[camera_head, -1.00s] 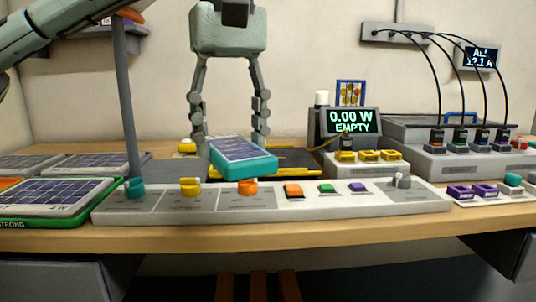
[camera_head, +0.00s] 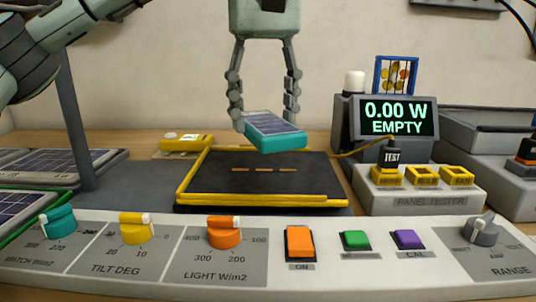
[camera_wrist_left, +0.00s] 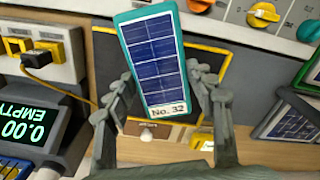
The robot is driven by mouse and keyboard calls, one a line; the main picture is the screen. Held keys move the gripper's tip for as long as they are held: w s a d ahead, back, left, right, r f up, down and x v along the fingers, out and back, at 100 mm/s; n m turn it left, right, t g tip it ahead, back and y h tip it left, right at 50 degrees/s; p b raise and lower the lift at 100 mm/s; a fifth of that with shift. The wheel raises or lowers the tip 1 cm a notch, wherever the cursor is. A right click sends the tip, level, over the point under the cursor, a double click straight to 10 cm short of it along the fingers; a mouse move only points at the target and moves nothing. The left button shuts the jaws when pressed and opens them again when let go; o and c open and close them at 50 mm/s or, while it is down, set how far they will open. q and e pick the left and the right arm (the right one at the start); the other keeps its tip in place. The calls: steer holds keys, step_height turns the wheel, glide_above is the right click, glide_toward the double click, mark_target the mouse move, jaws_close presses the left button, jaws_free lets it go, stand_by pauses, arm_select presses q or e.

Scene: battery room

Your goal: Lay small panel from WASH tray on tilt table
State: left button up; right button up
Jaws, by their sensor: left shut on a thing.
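My left gripper (camera_head: 266,105) points down and is shut on the small panel (camera_head: 273,131), a teal-framed solar panel with dark blue cells. The panel hangs a little tilted above the tilt table (camera_head: 262,183), a dark plate with yellow edge strips and orange dashes. It looks apart from the plate. In the left wrist view the panel (camera_wrist_left: 158,60) sits between the fingers (camera_wrist_left: 163,100), with a label reading "No. 32" at its lower end. The dark plate lies behind it. My right gripper is not in view. No tray labelled WASH can be read.
A control console (camera_head: 130,272) with knobs and buttons runs along the front. The panel tester display (camera_head: 395,118) reads 0.00 W EMPTY, right of the tilt table. A grey post (camera_head: 73,125) stands at left, near other panels (camera_head: 60,162). A yellow device (camera_head: 187,143) lies behind the table.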

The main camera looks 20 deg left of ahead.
arm_select(q)
glide_above(265, 168)
steer(key=f, duration=0.5)
steer(key=shift+s+d, duration=0.1)
steer(key=shift+s, duration=0.25)
steer(key=shift+w+f, duration=0.2)
steer(key=shift+f, duration=0.25)
step_height(265, 168, down, 3)
steer(key=shift+f+b, duration=0.15)
steer(key=shift+b, duration=0.2)
steer(key=shift+f, duration=0.2)
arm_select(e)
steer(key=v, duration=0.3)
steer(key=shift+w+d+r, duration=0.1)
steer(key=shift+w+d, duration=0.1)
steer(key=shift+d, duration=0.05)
arm_select(q)
steer(key=o, duration=1.3)
steer(key=shift+c, duration=0.2)
